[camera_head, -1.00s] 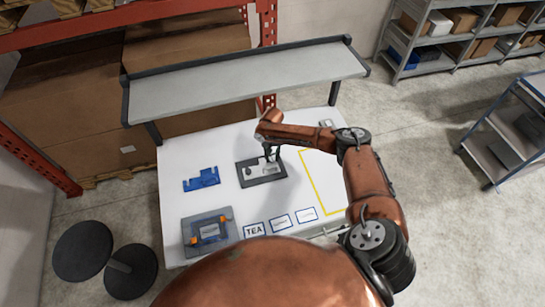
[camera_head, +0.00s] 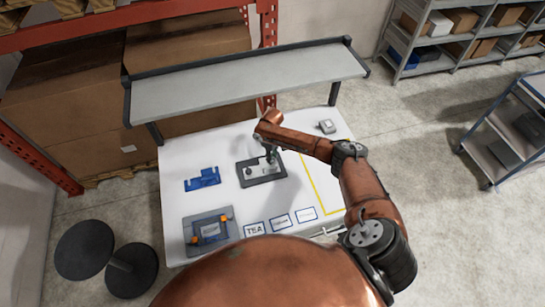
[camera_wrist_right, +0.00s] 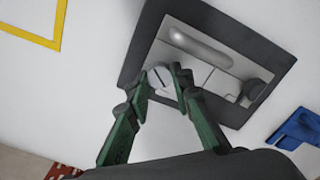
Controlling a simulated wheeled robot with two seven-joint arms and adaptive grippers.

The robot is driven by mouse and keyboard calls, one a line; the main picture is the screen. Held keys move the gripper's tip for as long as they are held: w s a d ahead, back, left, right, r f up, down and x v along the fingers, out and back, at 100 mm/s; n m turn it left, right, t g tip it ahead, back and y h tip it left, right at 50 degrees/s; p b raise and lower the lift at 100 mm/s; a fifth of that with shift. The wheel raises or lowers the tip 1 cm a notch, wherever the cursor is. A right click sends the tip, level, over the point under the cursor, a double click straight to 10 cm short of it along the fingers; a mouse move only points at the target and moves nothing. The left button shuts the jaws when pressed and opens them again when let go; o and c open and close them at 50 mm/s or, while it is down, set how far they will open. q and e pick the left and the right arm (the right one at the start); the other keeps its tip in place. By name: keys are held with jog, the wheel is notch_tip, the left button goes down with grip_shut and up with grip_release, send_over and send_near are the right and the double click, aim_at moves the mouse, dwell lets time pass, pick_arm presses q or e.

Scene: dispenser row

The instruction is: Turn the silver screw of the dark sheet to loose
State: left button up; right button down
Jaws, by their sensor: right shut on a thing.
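The dark sheet (camera_head: 262,182) lies on the white table, a dark grey frame around a lighter panel; its frame also shows in the right wrist view (camera_wrist_right: 140,48). The silver screw (camera_wrist_right: 158,77) is a pale round head with a dark slot, near one edge of the panel. My right gripper (camera_head: 270,157) reaches down onto the sheet from above. In the right wrist view its green fingers (camera_wrist_right: 160,82) are on both sides of the screw head, shut on it. The slot is visible between them. My left gripper is not in view.
The panel also bears a black knob (camera_wrist_right: 254,90) and a silver bar (camera_wrist_right: 200,46). A blue part (camera_head: 202,178) lies left of the sheet, a grey fixture (camera_head: 190,240) at front left. A small grey box (camera_head: 326,126) stands behind. A raised shelf (camera_head: 245,78) spans the table's back.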

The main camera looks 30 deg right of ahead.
jog(key=n, duration=0.5)
jog(key=shift+s+f, duration=0.3)
jog(key=shift+s, duration=0.05)
jog(key=shift+a, duration=0.1)
jog(key=c, duration=2.1)
grip_release()
jog(key=o, duration=0.4)
jog(key=shift+w, duration=0.1)
jog(key=shift+r, duration=0.1)
jog(key=shift+w+r, duration=0.1)
jog(key=shift+w, duration=0.05)
jog(key=shift+r, duration=0.3)
notch_tip(320, 180, up, 11)
jog(key=shift+r, duration=0.1)
